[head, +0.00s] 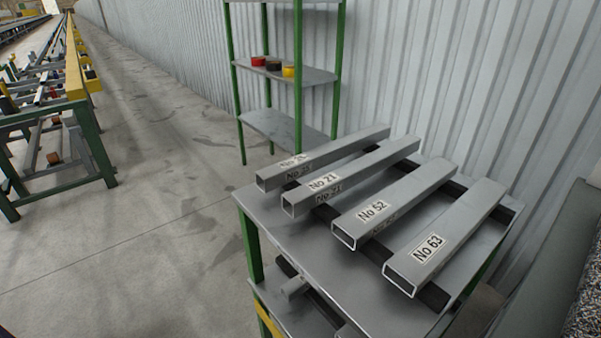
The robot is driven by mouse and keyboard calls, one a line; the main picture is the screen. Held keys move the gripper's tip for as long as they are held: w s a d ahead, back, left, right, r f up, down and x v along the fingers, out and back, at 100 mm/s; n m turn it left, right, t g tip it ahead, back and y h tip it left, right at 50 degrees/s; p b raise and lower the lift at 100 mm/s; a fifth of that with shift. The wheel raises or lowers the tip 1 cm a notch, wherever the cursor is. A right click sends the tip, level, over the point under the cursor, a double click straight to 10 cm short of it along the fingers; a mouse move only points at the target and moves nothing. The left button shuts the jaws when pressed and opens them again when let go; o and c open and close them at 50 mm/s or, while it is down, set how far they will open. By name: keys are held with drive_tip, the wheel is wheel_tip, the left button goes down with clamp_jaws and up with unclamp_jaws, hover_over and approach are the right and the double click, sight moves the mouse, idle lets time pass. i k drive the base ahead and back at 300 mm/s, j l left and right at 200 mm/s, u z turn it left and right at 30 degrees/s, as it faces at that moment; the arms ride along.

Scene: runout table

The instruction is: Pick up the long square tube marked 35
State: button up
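Several grey square tubes lie side by side on the table top (290,235). The right one (462,228) is marked No 63, the one beside it (408,196) No 52, and the next to the left (370,168) No 21. The far-left tube (340,149) has a label too blurred to read surely; it seems to start with 2. I see no label that clearly reads 35. My gripper is not in view.
The tubes rest across dark bars (328,215). A green-framed shelf (285,125) with red, yellow and black rolls stands behind, near the corrugated wall (450,80). A green and yellow roller line (85,135) is at the left. The floor between (160,200) is clear.

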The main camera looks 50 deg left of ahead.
sight(269, 178)
drive_tip(key=u, duration=1.25)
